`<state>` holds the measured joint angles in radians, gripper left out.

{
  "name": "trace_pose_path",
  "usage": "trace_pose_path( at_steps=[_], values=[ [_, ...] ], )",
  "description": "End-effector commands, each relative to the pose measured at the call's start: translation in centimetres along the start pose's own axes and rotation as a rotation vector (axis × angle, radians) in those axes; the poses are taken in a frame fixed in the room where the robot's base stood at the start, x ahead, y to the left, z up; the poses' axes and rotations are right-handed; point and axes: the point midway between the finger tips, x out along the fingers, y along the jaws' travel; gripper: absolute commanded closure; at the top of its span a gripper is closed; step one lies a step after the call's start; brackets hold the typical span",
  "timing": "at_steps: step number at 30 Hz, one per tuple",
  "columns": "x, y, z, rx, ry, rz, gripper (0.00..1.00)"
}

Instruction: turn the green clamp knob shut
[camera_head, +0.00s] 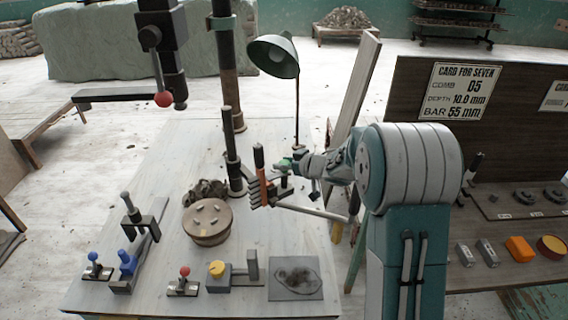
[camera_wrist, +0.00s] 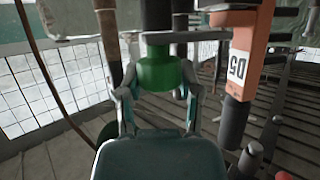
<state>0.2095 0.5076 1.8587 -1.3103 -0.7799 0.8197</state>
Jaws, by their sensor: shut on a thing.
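The green clamp knob (camera_wrist: 163,72) is a short green cylinder under a dark shaft, in the middle of the wrist view. My gripper (camera_wrist: 160,88) has a finger on each side of it and is shut on it. In the head view a bit of green (camera_head: 285,162) shows at my gripper (camera_head: 290,164), beside the dark upright post; the rest of the knob is mostly hidden there by my gripper.
A horizontal bar (camera_head: 315,211) runs below my gripper. A lamp (camera_head: 274,56) stands behind it. A round wooden disc (camera_head: 207,218), a yellow knob (camera_head: 216,268), a red knob (camera_head: 184,271) and blue knobs (camera_head: 127,257) are on the table. A card (camera_head: 461,90) reads comb 05.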

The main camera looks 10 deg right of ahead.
Motion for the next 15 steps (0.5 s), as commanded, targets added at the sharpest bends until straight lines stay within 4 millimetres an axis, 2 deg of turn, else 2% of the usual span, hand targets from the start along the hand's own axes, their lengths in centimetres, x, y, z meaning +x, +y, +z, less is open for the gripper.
trace_pose_path(
  at_steps=[6,15],
  values=[
    [-0.03,0.13,-0.12,-0.027,0.001,-0.064,1.0],
    [-0.04,0.08,-0.08,-0.029,-0.001,-0.069,1.0]
  ],
)
